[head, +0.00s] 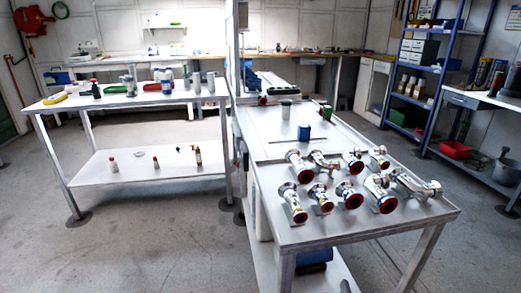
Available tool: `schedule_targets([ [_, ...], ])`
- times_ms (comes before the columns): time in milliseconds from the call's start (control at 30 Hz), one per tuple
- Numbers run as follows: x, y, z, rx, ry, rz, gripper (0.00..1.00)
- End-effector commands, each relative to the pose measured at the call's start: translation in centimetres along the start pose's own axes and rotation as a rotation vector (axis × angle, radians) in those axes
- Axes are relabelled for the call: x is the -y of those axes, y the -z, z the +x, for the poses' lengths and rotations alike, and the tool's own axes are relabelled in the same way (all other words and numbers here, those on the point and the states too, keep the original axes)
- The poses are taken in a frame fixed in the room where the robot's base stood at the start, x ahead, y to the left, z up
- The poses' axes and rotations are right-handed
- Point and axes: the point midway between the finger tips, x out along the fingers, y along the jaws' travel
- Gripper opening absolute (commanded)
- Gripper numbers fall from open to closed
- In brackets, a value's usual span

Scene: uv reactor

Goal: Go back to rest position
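My gripper and arm do not show in the head view, so I cannot see their pose. The nearest thing is a metal workbench (335,222) in the right half of the view. Several shiny metal pipe fittings (347,193) with red ends stand in two rows on its near part. Farther back on the same bench are a blue container (304,132), a grey cup (286,109) and a green item (326,112).
A two-level metal table (140,172) with bottles and small items stands at the left. A blue shelf rack (432,66) and a side bench (478,101) stand at the right. Open grey floor (150,250) lies in front of the left table.

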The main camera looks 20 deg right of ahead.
Motion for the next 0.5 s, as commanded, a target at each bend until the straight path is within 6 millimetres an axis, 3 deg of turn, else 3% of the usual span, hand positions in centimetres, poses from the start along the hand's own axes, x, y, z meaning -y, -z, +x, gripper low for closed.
schedule_targets([
  [33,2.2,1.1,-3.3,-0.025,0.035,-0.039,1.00],
  [200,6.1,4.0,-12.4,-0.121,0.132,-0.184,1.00],
  [500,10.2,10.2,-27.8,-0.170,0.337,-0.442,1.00],
])
